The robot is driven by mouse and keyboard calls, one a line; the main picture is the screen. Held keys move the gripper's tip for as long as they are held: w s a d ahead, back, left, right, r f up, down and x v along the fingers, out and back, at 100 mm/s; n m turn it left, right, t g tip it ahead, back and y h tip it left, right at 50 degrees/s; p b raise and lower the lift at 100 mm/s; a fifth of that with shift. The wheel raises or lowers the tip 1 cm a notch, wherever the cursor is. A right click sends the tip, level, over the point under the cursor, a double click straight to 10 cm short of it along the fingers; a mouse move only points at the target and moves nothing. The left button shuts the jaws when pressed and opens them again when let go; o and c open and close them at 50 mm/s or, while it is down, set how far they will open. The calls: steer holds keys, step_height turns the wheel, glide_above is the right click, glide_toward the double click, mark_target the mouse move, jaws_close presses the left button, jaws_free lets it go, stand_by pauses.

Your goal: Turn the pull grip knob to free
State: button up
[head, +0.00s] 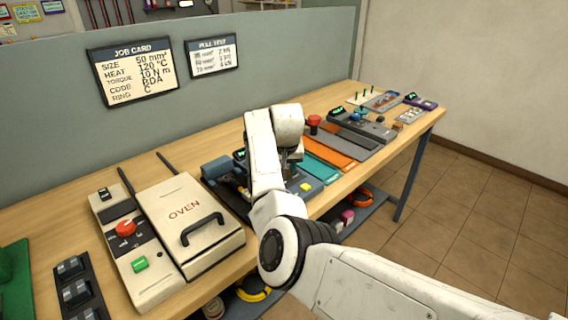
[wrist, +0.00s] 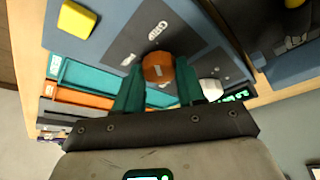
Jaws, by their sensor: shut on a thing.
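The pull grip knob (wrist: 158,67) is a round orange-brown knob with a pale mark on its top, beside the word GRIP on a dark grey panel in the wrist view. My gripper (wrist: 158,75) has a teal finger on each side of the knob and is shut on it. The knob's lettered positions are partly hidden by the fingers. The blue-grey pull tester (head: 318,172) stands on the bench in the head view, largely behind my arm, which hides the knob and my gripper there.
A pale knob (wrist: 211,88) and a green display lie close to my right finger. Teal and orange trays (head: 330,152) stand beyond the tester. A cream oven (head: 190,215) stands at its left. Job card (head: 133,70) and pull test card (head: 212,56) hang on the partition.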

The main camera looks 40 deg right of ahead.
steer(key=n+p, duration=0.1)
steer(key=n+y+p, duration=0.1)
steer(key=n+p, duration=0.1)
steer(key=shift+d+r+n+t, duration=0.2)
steer(key=shift+n+t, duration=0.1)
steer(key=n+y+p, duration=0.1)
steer(key=n, duration=0.1)
steer(key=n+y, duration=0.1)
steer(key=n, duration=0.1)
steer(key=shift+d+f+n+p, duration=0.1)
steer(key=shift+f+n+p, duration=0.1)
steer(key=shift+n+p, duration=0.15)
steer(key=shift+f+n+y+b, duration=0.1)
steer(key=shift+n+y+b, duration=0.4)
steer(key=shift+n, duration=0.75)
steer(key=n+y+b, duration=0.1)
steer(key=n+b, duration=0.1)
steer(key=shift+d+f+n, duration=0.1)
steer(key=shift+n, duration=0.2)
steer(key=n+b, duration=0.2)
steer(key=b, duration=0.1)
steer(key=shift+w+g+y, duration=0.1)
steer(key=shift+g+y, duration=0.3)
steer(key=shift+n+b, duration=0.5)
steer(key=shift+b, duration=0.1)
steer(key=shift+r, duration=0.25)
steer(key=o, duration=1)
steer(key=shift+o, duration=0.2)
